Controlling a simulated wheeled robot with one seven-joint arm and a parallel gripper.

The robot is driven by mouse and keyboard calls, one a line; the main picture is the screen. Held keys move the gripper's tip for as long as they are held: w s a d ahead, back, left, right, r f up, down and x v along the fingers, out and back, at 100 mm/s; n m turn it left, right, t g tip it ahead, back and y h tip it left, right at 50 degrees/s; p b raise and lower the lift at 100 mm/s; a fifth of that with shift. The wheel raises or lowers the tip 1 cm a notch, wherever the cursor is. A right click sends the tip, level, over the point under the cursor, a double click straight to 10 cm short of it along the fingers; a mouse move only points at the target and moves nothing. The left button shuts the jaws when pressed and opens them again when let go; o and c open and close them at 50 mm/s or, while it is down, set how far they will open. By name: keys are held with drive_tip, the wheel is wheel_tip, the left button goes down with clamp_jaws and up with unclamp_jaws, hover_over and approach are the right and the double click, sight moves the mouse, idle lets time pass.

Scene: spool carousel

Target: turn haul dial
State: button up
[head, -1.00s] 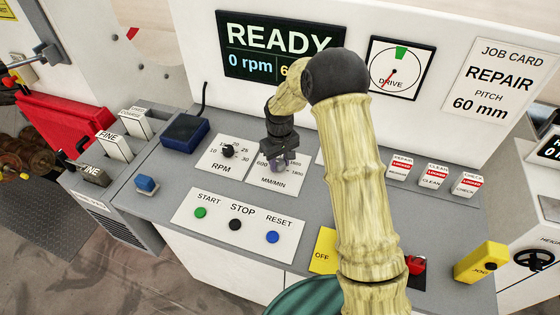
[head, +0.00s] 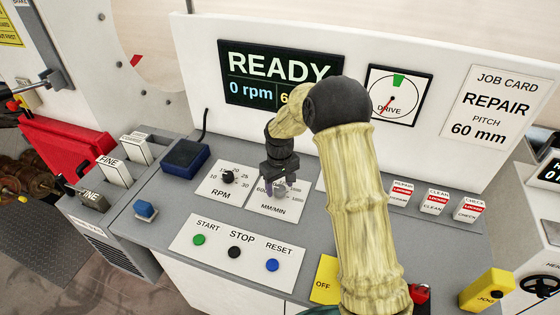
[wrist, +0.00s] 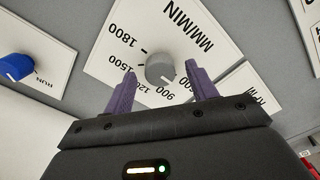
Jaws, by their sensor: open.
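The haul dial appears to be the round grey knob (wrist: 160,69) on the white MM/MIN plate (wrist: 112,58), marked 600 to 1800. My gripper (wrist: 162,78) is open, with its purple fingers on either side of the knob in the wrist view. The fingers look apart from it, with a small gap on each side; I cannot tell their height over the plate. In the head view my gripper (head: 277,188) is over the MM/MIN plate (head: 270,207) and mostly hides the knob. The knob's pointer setting is not clear.
The black RPM knob (head: 229,177) is close on the left. START (head: 199,240), STOP (head: 234,252) and RESET (head: 272,265) buttons lie in front. The display (head: 273,80) reads READY, 0 rpm. A blue knob (wrist: 15,67) shows in the wrist view.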

sight(280, 189)
wheel_tip(280, 189, up, 16)
drive_tip(key=b, duration=0.2)
drive_tip(key=shift+s, duration=0.1)
idle(0.4)
drive_tip(key=s+d+f+m+t, duration=0.1)
drive_tip(key=s+d+f+m, duration=0.1)
drive_tip(key=s+d, duration=0.2)
drive_tip(key=s+d+f+m, duration=0.2)
drive_tip(key=s+d, duration=0.2)
drive_tip(key=s, duration=0.7)
drive_tip(key=s+d+f+m+t, duration=0.1)
drive_tip(key=s+d+f+m, duration=0.1)
drive_tip(key=s, duration=0.6)
drive_tip(key=shift+d+f+t, duration=0.3)
drive_tip(key=shift+d+f, duration=0.1)
drive_tip(key=shift+d, duration=0.5)
drive_tip(key=shift+c, duration=0.5)
